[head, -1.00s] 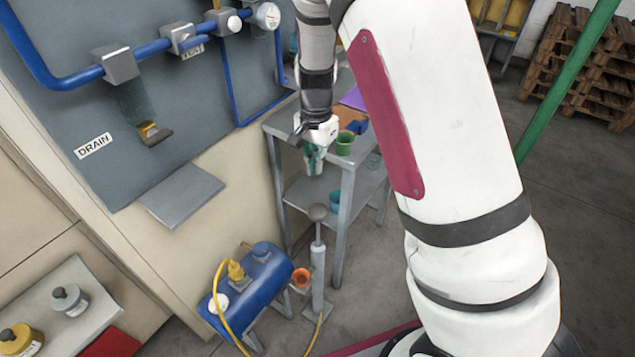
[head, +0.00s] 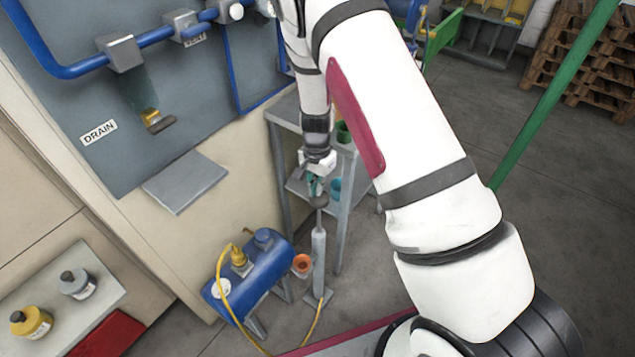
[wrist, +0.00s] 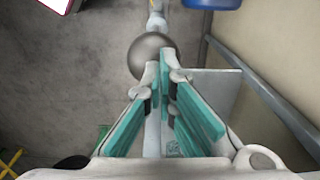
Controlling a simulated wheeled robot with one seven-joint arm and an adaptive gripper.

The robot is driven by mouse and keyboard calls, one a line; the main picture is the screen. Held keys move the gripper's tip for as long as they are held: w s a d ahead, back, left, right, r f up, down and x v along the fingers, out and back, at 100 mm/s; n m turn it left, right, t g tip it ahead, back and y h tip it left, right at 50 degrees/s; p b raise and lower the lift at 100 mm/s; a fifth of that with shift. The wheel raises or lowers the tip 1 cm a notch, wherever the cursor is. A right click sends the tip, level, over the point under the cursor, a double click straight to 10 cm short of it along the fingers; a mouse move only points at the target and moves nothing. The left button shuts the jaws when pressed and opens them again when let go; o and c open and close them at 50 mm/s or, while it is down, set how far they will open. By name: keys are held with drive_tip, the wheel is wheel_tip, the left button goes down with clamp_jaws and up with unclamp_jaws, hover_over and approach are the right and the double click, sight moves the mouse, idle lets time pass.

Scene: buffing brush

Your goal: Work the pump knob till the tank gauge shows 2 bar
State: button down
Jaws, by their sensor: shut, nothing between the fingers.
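The pump (head: 318,262) stands upright on the floor, a grey cylinder with a thin rod topped by a round dark grey knob (head: 320,201). My gripper (head: 316,187), with teal finger pads, is shut and empty just above the knob. In the wrist view the knob (wrist: 150,52) lies just beyond the fingertips (wrist: 160,78), which overlap its lower edge; I cannot tell whether they touch it. The blue tank (head: 262,277) lies left of the pump. Its white round gauge (head: 220,289) is too small to read.
A grey shelf table (head: 345,215) stands behind the pump, with cups on it. A yellow hose (head: 222,268) loops in front of the tank. A wall panel with blue pipes (head: 70,72) is at left.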

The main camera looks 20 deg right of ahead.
sight(318, 208)
wheel_tip(318, 208, down, 10)
drive_tip(key=b, duration=0.4)
drive_tip(key=shift+r, duration=0.15)
wheel_tip(318, 208, up, 14)
drive_tip(key=shift+r+p, duration=0.1)
drive_tip(key=shift+p, duration=0.6)
drive_tip(key=shift+w, duration=0.1)
idle(2.1)
